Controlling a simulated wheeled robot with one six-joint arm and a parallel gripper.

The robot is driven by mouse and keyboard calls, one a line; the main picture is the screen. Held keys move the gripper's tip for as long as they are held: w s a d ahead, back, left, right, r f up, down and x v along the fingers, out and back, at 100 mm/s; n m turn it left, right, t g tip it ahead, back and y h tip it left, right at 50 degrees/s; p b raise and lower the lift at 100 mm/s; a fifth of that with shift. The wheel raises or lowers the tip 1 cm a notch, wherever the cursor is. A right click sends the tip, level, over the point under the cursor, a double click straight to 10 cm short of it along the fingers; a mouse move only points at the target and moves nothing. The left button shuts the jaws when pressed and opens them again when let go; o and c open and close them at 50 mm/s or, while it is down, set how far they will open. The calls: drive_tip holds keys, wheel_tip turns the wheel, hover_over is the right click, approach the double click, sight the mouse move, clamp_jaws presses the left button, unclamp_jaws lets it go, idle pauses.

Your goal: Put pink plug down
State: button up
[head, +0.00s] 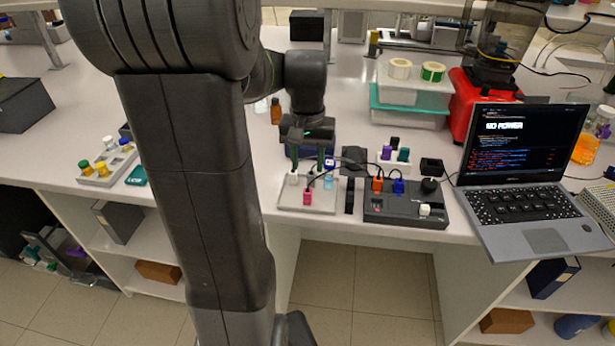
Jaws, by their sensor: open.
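The pink plug (308,197) stands on a pale flat tray (322,207) on the bench, near its front edge. A white plug (293,179) and a light blue plug (328,182) are beside it on the same tray. My gripper (307,166) is open, pointing down above the back part of the tray. The pink plug shows in front of and below the fingers; I cannot tell whether they touch any plug. My arm hides part of the bench to the left.
A dark device (400,211) right of the tray holds an orange plug (377,185) and a blue plug (398,187), with cables. A laptop (523,180) reading "NO POWER" stands further right. A dark blue box (312,150) is behind the gripper. A left tray (105,169) holds coloured pieces.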

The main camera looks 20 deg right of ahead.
drive_tip(key=shift+r, duration=1.7)
